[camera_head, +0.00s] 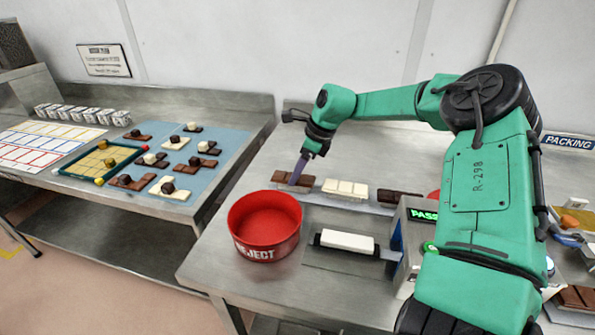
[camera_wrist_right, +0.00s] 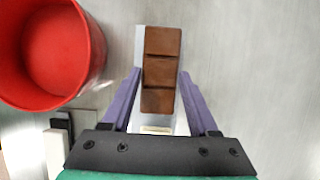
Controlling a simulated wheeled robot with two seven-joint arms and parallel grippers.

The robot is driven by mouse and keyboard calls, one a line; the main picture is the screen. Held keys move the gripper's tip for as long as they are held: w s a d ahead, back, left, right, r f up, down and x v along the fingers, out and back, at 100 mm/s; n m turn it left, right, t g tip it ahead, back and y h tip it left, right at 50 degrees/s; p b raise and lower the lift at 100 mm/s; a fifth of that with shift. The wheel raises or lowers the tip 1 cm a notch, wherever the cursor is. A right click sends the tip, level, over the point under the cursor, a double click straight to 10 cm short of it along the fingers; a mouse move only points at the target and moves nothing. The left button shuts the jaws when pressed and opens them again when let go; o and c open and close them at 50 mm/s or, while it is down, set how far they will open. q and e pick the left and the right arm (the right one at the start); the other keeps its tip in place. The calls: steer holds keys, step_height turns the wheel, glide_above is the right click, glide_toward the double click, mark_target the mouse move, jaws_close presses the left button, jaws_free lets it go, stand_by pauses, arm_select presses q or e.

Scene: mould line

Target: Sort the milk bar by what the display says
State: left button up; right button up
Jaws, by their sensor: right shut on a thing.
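The brown milk bar (camera_head: 292,180) lies at the left end of a pale strip on the steel bench, and it also shows in the right wrist view (camera_wrist_right: 161,72). My right gripper (camera_head: 297,176) reaches down to it, with its purple fingers on either side, shut on the bar. The display (camera_head: 424,215) reads PASS in green letters. The red REJECT bin (camera_head: 265,250) stands left of the bar, and it fills the upper left of the right wrist view (camera_wrist_right: 90,60). My left gripper is out of view.
A white bar (camera_head: 345,188) and a dark bar (camera_head: 398,196) lie on the strip to the right. A white block on a dark base (camera_head: 347,241) sits in front. A PACKING sign (camera_head: 568,142) is at right. The left table holds chocolates on a blue mat (camera_head: 226,150).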

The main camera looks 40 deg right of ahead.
steer(key=shift+f+b, duration=0.15)
steer(key=shift+b, duration=0.2)
stand_by(0.5)
steer(key=o, duration=1.4)
steer(key=shift+o, duration=0.2)
steer(key=b+v, duration=0.1)
steer(key=v, duration=1.3)
steer(key=shift+s+r, duration=0.15)
steer(key=shift+r, duration=0.15)
